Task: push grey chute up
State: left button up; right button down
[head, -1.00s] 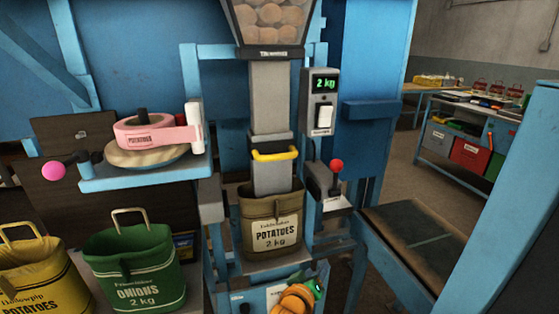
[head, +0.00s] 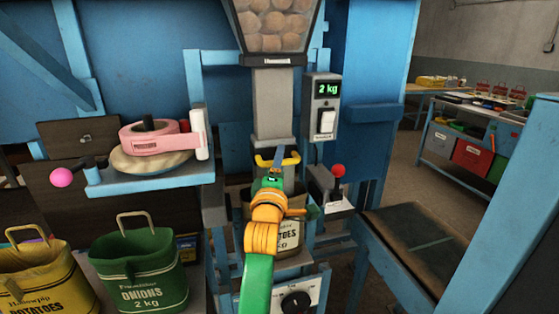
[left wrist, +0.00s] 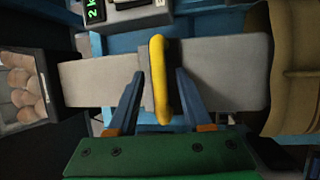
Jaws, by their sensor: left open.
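The grey chute (head: 273,105) hangs below the hopper. Its lower sleeve (left wrist: 215,75) carries a yellow handle (head: 291,159) and reaches down to the mouth of the brown potato sack (head: 286,236). My left gripper (head: 277,160) is at the handle, its arm coming up from below and hiding much of the sleeve and sack. In the left wrist view, the open fingers (left wrist: 159,76) stand on either side of the yellow handle (left wrist: 159,60), with gaps showing. Whether either finger touches it, I cannot tell. My right gripper is not in view.
The hopper (head: 275,25) of potatoes is above. A scale box (head: 323,103) reading 2 kg and a red-knobbed lever (head: 338,172) are to the right. A blue shelf (head: 150,182) with pink tape is left. Green (head: 138,265) and yellow (head: 42,275) sacks stand lower left.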

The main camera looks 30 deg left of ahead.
pick_arm(q)
grip_shut()
dwell(1.4)
